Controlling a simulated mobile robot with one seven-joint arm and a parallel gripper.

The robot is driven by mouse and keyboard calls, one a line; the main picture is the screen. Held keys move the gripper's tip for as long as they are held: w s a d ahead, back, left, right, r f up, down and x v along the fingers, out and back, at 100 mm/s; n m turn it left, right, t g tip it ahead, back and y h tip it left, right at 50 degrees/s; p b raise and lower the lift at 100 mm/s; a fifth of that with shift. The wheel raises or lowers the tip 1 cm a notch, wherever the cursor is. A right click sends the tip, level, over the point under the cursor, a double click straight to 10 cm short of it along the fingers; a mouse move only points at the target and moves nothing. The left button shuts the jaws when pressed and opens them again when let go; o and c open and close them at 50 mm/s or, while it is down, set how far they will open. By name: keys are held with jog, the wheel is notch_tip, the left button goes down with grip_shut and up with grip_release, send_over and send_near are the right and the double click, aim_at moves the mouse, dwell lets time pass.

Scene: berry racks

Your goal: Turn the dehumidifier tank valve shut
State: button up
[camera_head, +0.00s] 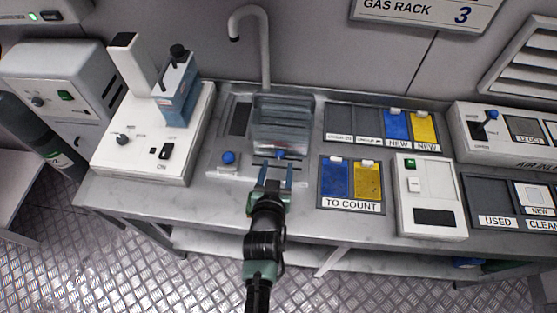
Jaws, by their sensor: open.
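A clear, greyish tank (284,112) stands on the bench under a curved grey spout. A small blue knob, seemingly its valve (280,154), shows low on the tank's front. My gripper (276,167) is open and empty, just in front of the tank. Its two fingers point toward the tank, with the blue knob between and just beyond their tips. I cannot tell whether they touch anything. The angle of the knob is too small to read.
Another blue knob (228,157) sits on the panel left of my gripper. The TO COUNT tray (351,205) with blue and yellow cards lies to the right. A white device (430,197) stands beyond it. A white-based instrument (150,135) stands left.

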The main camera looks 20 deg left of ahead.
aim_at(279, 157)
jog(key=shift+x, duration=1.6)
jog(key=shift+c, duration=0.2)
grip_shut()
